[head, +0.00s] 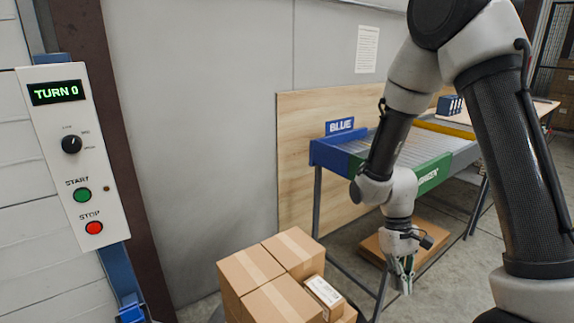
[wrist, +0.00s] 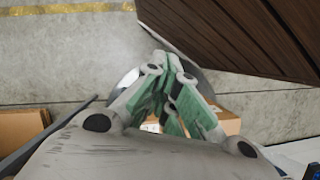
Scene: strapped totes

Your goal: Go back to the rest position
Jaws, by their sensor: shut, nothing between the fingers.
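My gripper (head: 400,272) hangs from my arm, pointing down, at the lower right of the head view. It is beside the stacked cardboard boxes (head: 262,268) and in front of the roller table, apart from both as far as I can tell. In the wrist view, my gripper's green-padded fingers (wrist: 172,118) are together with nothing between them. No strapped tote is clearly in view.
A control panel (head: 75,160) reading "TURN 0", with a dial, START and STOP buttons, stands at left. The roller table (head: 330,152) has BLUE and GREEN signs. A flat cardboard piece (head: 425,238) lies beneath it. A wooden board (head: 296,150) leans on the wall.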

